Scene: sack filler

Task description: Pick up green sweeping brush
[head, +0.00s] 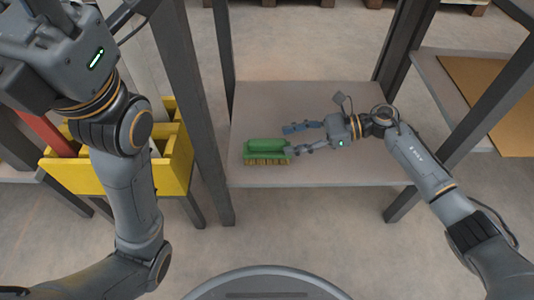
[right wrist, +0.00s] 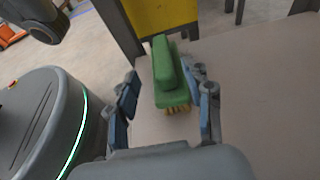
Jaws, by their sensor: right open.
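A green sweeping brush (head: 266,149) with tan bristles lies bristles down on the grey shelf (head: 330,100), near its front left part. My right gripper (head: 286,139) reaches in from the right, with its fingers spread and pointing at the brush's right end. In the right wrist view the brush (right wrist: 168,72) lies ahead of the fingers, its near end close to the right finger; whether they touch is unclear. The right gripper (right wrist: 163,90) is open and empty. My left arm fills the left side of the head view, but its fingers are not visible.
A yellow bin (head: 118,178) stands to the left, beyond a dark shelf post (head: 190,100). Another post rises behind my right arm, and a brown board (head: 492,98) lies on a shelf at right. The shelf behind the brush is bare.

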